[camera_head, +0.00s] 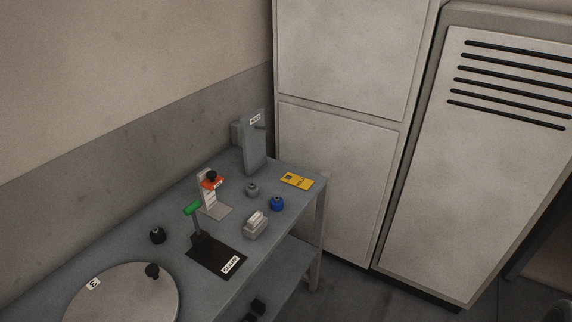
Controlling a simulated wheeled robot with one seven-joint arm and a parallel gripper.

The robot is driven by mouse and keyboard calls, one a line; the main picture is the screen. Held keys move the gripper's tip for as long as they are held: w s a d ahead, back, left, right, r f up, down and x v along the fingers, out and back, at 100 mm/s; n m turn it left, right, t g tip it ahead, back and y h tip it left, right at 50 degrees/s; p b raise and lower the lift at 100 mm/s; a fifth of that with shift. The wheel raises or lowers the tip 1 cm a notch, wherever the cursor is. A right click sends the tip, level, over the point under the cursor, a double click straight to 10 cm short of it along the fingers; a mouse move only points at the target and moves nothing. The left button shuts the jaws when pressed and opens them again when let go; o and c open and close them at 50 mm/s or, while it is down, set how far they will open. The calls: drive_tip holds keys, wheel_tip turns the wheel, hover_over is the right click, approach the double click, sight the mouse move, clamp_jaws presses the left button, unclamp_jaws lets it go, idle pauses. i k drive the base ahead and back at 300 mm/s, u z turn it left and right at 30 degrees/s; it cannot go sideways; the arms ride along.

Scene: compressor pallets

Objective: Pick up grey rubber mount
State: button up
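A small grey round mount (252,190) with a darker top stands upright on the grey bench, in front of the tall grey upright plate. A blue mount (277,204) of similar shape stands to its right and nearer. A black mount (157,235) stands farther left on the bench. My gripper is not in view, and nothing touches the grey mount.
The bench (146,264) also carries an upright plate (254,143), a yellow card (297,181), a grey block (255,225), an orange-topped stand (213,197), a green-handled clamp (193,209) and a round disc (122,300). Cabinets (335,170) stand behind it. Dark items (257,307) lie on the lower shelf.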

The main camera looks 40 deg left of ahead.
sight(252, 189)
drive_tip(key=i, duration=2.35)
drive_tip(key=u, duration=4.3)
drive_tip(key=i, duration=0.5)
